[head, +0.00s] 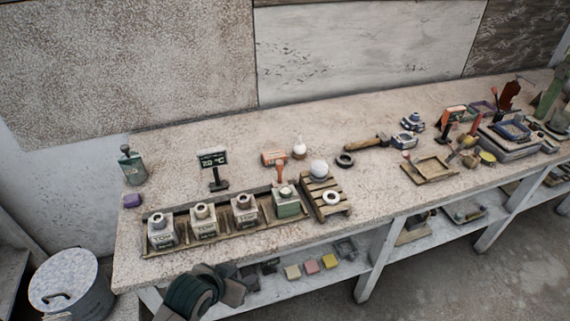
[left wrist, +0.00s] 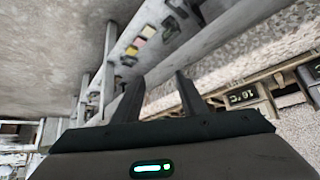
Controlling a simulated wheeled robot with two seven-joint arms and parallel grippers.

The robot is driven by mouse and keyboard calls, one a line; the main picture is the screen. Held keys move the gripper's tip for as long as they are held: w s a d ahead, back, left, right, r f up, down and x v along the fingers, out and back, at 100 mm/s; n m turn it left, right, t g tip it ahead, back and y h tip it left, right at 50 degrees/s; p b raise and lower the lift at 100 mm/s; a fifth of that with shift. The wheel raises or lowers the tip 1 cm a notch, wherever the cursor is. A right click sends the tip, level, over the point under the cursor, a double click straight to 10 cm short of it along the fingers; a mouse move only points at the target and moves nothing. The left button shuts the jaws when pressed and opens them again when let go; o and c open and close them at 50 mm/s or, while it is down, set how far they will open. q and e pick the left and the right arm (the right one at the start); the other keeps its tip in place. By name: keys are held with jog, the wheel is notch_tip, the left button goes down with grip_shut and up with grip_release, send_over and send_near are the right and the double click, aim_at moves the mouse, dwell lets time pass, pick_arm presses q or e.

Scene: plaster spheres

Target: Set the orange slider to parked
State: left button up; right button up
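A small orange sign-like piece (head: 274,157) stands above an orange upright part near a green-grey block (head: 286,203) at the right end of a row on the bench. I cannot tell whether this is the orange slider, and no setting on it is readable. My left gripper (head: 240,281) is at the bench's front edge, below the row and apart from it. In the left wrist view its two fingers (left wrist: 160,78) are spread with nothing between them. My right gripper is not in view.
A tray (head: 165,250) holds several grey blocks with round tops. A wooden pallet (head: 334,208) carries a white sphere (head: 319,168) and a white ring (head: 331,198). A dark display sign (head: 213,160) stands behind.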

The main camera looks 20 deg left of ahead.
aim_at(278, 163)
pick_arm(q)
jog(key=w+a+r+t+h, duration=0.1)
jog(key=w+r+t, duration=0.4)
jog(key=w+r, duration=1.2)
jog(key=shift+a+r+h, duration=0.3)
jog(key=shift+a+r, duration=0.1)
jog(key=shift+r, duration=0.45)
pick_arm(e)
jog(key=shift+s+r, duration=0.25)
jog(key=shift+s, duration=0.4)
pick_arm(q)
jog(key=shift+s, duration=0.1)
